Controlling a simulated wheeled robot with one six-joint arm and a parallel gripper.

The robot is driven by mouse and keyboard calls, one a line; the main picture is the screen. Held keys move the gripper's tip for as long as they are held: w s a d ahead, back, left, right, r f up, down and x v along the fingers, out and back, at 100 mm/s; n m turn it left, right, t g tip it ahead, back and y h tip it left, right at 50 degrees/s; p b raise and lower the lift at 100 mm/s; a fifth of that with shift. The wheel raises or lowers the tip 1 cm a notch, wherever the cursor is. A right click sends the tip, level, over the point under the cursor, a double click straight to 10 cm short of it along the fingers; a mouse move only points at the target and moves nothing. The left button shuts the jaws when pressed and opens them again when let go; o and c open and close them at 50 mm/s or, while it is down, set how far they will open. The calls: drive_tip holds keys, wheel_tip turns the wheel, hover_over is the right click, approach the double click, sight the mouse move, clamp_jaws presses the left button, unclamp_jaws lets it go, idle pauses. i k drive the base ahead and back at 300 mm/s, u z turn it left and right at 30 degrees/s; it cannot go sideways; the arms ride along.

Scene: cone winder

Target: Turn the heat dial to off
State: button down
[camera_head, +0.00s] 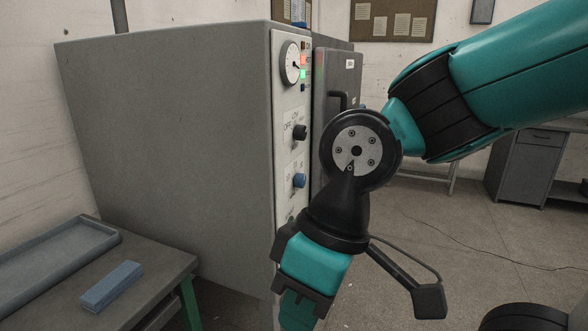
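A grey cabinet has a pale control panel on its narrow front face. A black dial (300,131) sits on this panel, with small lettering beside it that seems to read OFF and LOW. I cannot make out its pointer or setting. A blue knob (299,180) sits below the black dial. My gripper (299,312) hangs at the bottom middle, below and apart from both knobs. It points down, and its fingertips cannot be made out, so I cannot tell whether it is open. My wrist is close to the right of the panel and hides part of its lower end.
A dark door with a black handle (337,99) adjoins on the right. A bench (150,300) at lower left bears a tray (98,237) and a blue block (112,286). Floor at right is mostly open.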

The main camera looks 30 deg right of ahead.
sight(300, 131)
drive_tip(key=u, duration=0.05)
drive_tip(key=k, duration=1.05)
drive_tip(key=z, duration=1.2)
drive_tip(key=i, duration=1.4)
drive_tip(key=u, duration=0.7)
